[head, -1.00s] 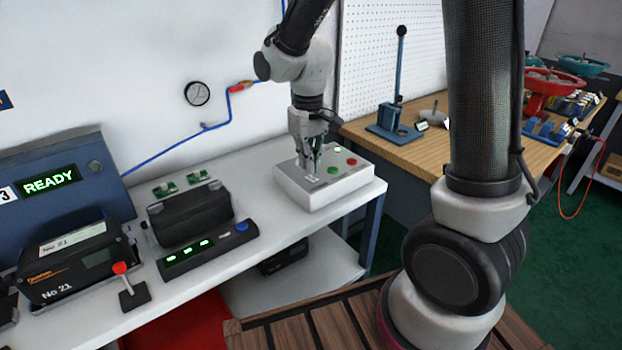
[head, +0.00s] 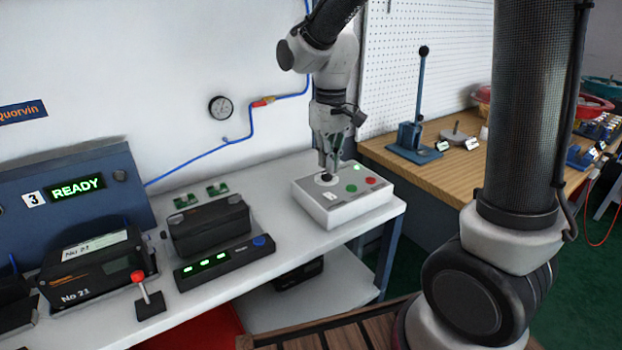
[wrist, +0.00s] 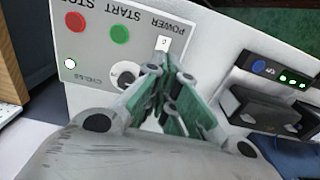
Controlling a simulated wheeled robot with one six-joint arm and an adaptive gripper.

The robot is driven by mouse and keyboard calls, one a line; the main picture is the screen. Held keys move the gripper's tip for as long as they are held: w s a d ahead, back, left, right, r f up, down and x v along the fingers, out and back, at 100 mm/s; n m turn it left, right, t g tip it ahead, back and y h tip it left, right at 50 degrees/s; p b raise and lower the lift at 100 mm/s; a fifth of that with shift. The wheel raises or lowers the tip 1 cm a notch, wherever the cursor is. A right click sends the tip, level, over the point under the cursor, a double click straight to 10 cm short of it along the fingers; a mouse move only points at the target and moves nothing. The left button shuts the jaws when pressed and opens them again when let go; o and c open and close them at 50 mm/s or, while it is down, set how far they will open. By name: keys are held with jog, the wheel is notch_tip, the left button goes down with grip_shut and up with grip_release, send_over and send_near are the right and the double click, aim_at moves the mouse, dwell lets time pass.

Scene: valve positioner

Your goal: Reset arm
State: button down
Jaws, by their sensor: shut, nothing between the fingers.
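My gripper (head: 328,172) is shut and empty. In the head view it points down over the left part of a white control box (head: 345,213) on the bench. A dark round knob shows right at its fingertips; I cannot tell whether they touch it. In the wrist view my gripper (wrist: 168,75) has its fingertips by the box's POWER rocker switch (wrist: 163,44) and a round control (wrist: 126,73). The box (wrist: 95,60) also carries a green START button (wrist: 119,34), a red button (wrist: 75,21) and a lit white lamp (wrist: 70,63).
A grey bench (head: 262,277) holds a black unit with three green lights (head: 208,262), a red-knobbed lever (head: 142,290) and a No 21 device (head: 95,272). A blue panel reads READY (head: 77,188). A wooden table (head: 440,172) with a lever press (head: 415,135) stands right.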

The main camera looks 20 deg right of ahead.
jog(key=s+d+r+m+t, duration=0.1)
jog(key=s+d+r+t, duration=0.1)
jog(key=s+d+r, duration=0.3)
jog(key=s+d+r+m+t, duration=0.2)
jog(key=s+d+r, duration=0.3)
jog(key=s+d, duration=0.5)
jog(key=s, duration=0.4)
jog(key=shift+r+m, duration=0.15)
jog(key=shift+m, duration=0.15)
dwell(0.6)
